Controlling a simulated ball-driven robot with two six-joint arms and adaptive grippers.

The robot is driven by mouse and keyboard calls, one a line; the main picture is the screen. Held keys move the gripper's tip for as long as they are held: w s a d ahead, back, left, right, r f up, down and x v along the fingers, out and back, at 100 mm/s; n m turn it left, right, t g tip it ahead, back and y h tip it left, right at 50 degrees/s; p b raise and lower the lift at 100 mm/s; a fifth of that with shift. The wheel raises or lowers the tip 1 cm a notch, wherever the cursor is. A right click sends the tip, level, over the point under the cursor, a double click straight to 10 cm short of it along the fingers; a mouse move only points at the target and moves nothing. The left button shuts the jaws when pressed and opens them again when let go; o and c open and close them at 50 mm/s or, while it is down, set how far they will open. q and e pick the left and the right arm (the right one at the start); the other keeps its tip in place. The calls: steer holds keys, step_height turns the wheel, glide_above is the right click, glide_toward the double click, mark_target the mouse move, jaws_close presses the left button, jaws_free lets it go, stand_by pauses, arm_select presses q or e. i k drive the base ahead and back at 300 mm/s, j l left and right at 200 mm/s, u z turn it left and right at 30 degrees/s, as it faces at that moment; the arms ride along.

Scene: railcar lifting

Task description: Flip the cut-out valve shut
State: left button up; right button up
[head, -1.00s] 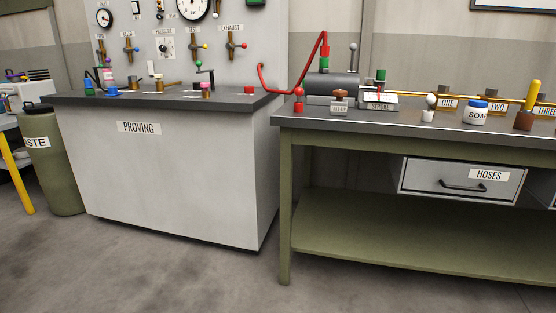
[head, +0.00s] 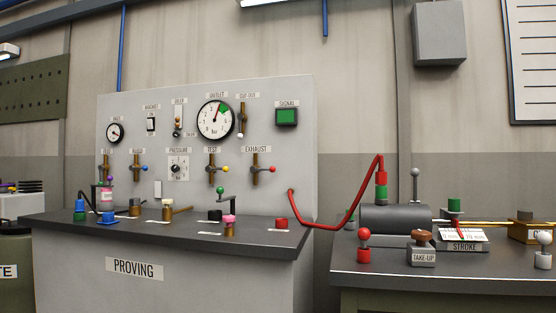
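The cut-out valve (head: 242,118) is on the upper part of the upright grey panel, under a small label that seems to read CUT-OUT. It is a slim brass fitting just right of the outlet gauge (head: 215,119). A pale knob shows at its lower end, so its lever appears to point down, but it is too small to be sure. Neither of my grippers is in view.
The panel stands at the back of the PROVING bench (head: 135,269), whose top (head: 160,231) holds several small fittings. Several coloured levers line the panel's lower half. A red hose (head: 330,226) arches from this bench to a grey cylinder (head: 395,218) on the right bench.

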mark_target(240, 116)
steer(key=i+j, duration=0.15)
steer(key=j, duration=0.25)
steer(key=i+j, duration=0.15)
steer(key=j, duration=0.2)
steer(key=i+j, duration=0.35)
steer(key=i+j+z, duration=0.1)
steer(key=i+j, duration=0.2)
steer(key=j, duration=0.15)
steer(key=i+j, duration=0.35)
steer(key=i+j+z, duration=0.1)
steer(key=i+j, duration=0.2)
steer(key=j, duration=0.25)
steer(key=i+j+z, duration=0.1)
steer(key=i+j, duration=0.2)
steer(key=j, duration=0.15)
steer(key=i+j, duration=0.3)
steer(key=j, duration=0.2)
